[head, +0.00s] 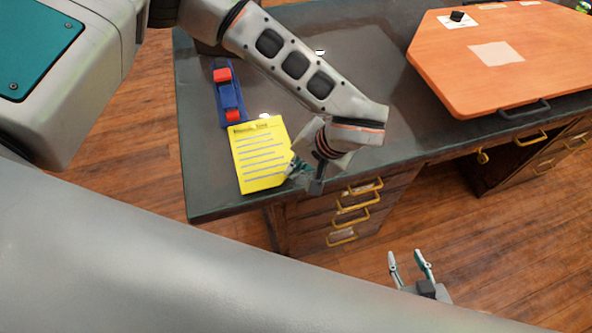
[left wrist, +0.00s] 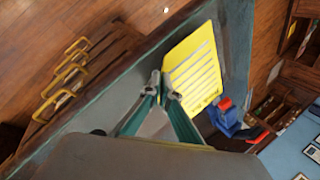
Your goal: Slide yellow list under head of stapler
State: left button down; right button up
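The yellow list (head: 259,153) lies on the dark desk near its left end, its printed heading toward the stapler. The blue stapler with red parts (head: 228,95) is just behind the list's top edge. The head view does not show whether any of the list is under its head. My left gripper (head: 296,168) is at the list's right edge. In the left wrist view its fingertips (left wrist: 162,82) are close together and appear shut on the edge of the list (left wrist: 194,65). The stapler (left wrist: 224,118) shows there beyond the heading. My right gripper (head: 410,267) is open and empty, low in front of the desk.
The dark desk top (head: 205,180) is bare around the list and stapler. Its front edge is close to the list. Drawers with yellow handles (head: 357,204) are below. An orange board (head: 510,85) with small items lies to the right.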

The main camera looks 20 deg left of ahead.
aim_at(281, 154)
pick_arm(q)
jog(key=shift+w+a, duration=0.55)
jog(key=shift+w, duration=0.25)
jog(key=shift+w+a, duration=0.55)
jog(key=shift+w, duration=0.3)
jog(key=shift+w+a, duration=0.55)
jog(key=shift+w, duration=0.25)
jog(key=shift+w, duration=0.1)
jog(key=c, duration=2.2)
grip_release()
jog(key=shift+r, duration=0.1)
jog(key=v, duration=1.1)
jog(key=shift+d+r, duration=0.1)
jog(key=shift+r, duration=0.25)
jog(key=shift+d, duration=0.15)
